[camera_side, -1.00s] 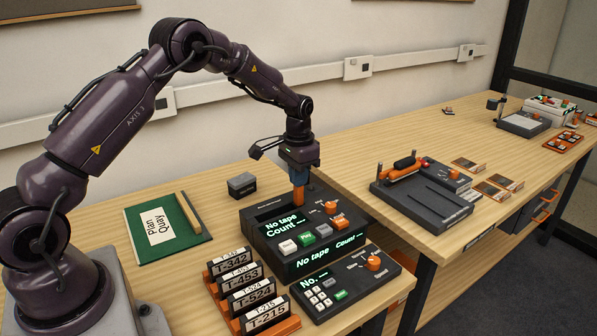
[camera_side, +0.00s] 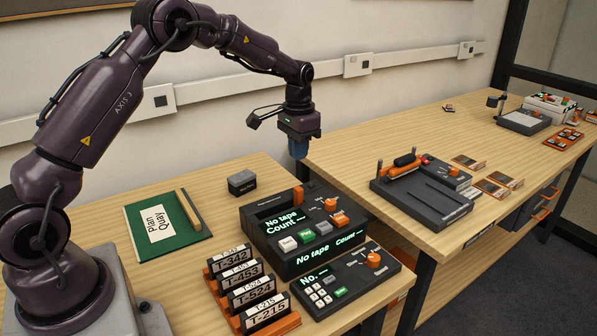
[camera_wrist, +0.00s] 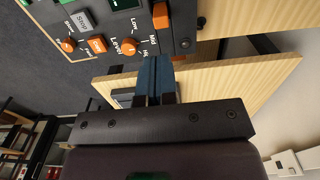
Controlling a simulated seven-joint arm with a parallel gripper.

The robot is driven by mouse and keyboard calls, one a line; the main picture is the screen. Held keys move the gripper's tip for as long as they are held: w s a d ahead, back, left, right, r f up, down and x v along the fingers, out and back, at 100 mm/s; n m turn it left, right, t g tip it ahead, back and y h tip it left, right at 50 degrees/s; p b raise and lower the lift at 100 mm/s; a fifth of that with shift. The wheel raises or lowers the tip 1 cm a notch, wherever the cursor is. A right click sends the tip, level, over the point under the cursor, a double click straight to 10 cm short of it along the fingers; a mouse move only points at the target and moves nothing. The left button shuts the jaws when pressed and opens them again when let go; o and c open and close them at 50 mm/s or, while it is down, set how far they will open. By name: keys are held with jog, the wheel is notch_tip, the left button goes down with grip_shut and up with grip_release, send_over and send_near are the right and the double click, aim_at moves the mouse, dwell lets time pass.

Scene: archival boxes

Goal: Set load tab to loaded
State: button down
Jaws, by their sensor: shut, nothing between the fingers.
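The dark tape deck (camera_side: 315,262) stands on the near table, and its lit screens (camera_side: 284,222) read "No tape" and "Count". An orange tab (camera_side: 300,196), which looks like the load tab, sticks up at the deck's back edge. It also shows at the top of the wrist view (camera_wrist: 160,15). My gripper (camera_side: 299,152) has blue fingers and is above and behind the deck, clear of the orange tab. In the wrist view the fingers (camera_wrist: 154,62) are together, with nothing between them, just below the tab in the picture. I cannot read the tab's marked position.
Orange knobs (camera_side: 331,204) sit on the deck near the tab. A rack of labelled tapes (camera_side: 252,290) and a keypad unit (camera_side: 346,282) stand in front. A green board (camera_side: 168,228) and a small dark box (camera_side: 241,183) lie to the left. Another device (camera_side: 422,197) stands on the right table.

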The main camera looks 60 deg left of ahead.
notch_tip(320, 180, up, 6)
jog(key=shift+f, duration=0.2)
dwell(0.4)
